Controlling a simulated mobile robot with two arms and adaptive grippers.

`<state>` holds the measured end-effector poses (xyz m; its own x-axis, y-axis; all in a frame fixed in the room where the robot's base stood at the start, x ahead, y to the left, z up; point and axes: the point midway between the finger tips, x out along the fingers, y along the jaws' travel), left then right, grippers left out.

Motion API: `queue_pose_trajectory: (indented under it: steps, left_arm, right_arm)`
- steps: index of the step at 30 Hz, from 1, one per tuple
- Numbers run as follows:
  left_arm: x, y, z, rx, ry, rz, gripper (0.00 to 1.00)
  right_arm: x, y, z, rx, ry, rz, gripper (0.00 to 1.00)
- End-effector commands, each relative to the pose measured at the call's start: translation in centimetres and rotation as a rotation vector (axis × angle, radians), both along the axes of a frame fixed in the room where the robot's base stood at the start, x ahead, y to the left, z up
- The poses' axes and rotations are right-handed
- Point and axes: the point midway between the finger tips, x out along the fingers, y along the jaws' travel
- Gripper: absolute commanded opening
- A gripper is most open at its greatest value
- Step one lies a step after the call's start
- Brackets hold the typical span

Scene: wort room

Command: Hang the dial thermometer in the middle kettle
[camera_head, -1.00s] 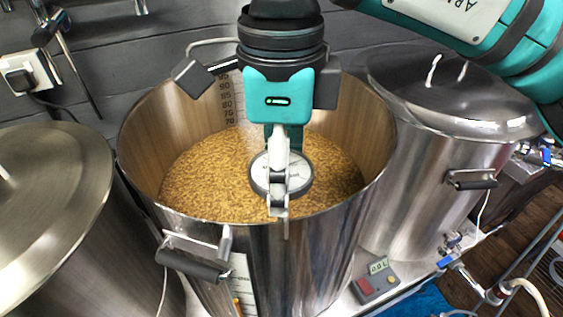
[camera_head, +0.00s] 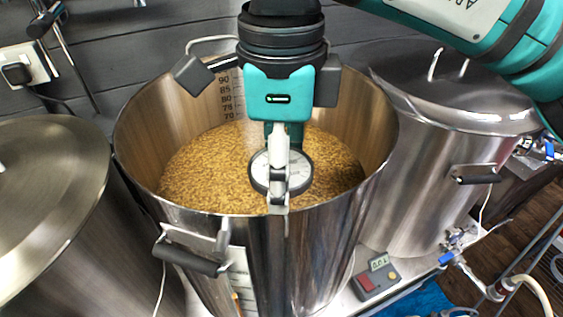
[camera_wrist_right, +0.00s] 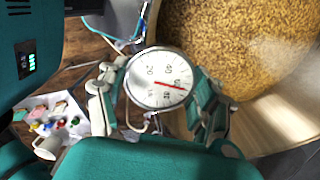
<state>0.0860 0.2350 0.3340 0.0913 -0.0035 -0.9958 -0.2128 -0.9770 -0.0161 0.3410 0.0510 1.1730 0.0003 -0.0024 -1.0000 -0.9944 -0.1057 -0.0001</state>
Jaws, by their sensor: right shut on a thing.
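The open middle kettle (camera_head: 260,235) holds grain mash (camera_head: 215,170) and has scale marks inside its back wall. My right gripper (camera_head: 279,190) reaches in from above, at the kettle's near rim. It is shut on the dial thermometer (camera_head: 265,172), whose round white face sits just inside and above the near rim. In the right wrist view the dial (camera_wrist_right: 158,78) shows its red needle, between the two fingers (camera_wrist_right: 160,100). The clip below the dial appears at the rim; I cannot tell whether it bears on it. My left gripper is not in view.
A lidded kettle (camera_head: 45,200) stands at left and another lidded kettle (camera_head: 430,150) at right. A small controller with a display (camera_head: 377,277) sits on the bench in front. Valves and a hose (camera_head: 500,290) are at lower right.

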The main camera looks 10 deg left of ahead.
Motion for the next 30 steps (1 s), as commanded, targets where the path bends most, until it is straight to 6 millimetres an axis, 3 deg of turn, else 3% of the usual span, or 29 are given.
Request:
queue_pose_trajectory:
  steps: [3, 4, 10, 30]
  left_arm:
    - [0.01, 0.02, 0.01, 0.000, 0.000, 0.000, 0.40]
    - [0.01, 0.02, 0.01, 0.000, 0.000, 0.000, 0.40]
    - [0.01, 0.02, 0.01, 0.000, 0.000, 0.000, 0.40]
    - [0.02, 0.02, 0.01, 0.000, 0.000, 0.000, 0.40]
  right_arm:
    - [-0.03, 0.01, -0.13, -0.002, 0.002, 0.001, 0.27]
    - [-0.03, 0.01, -0.13, -0.002, 0.002, 0.001, 0.67]
    - [-0.03, 0.01, -0.13, -0.002, 0.002, 0.001, 0.93]
    - [-0.02, 0.01, -0.10, -0.002, 0.001, 0.001, 0.96]
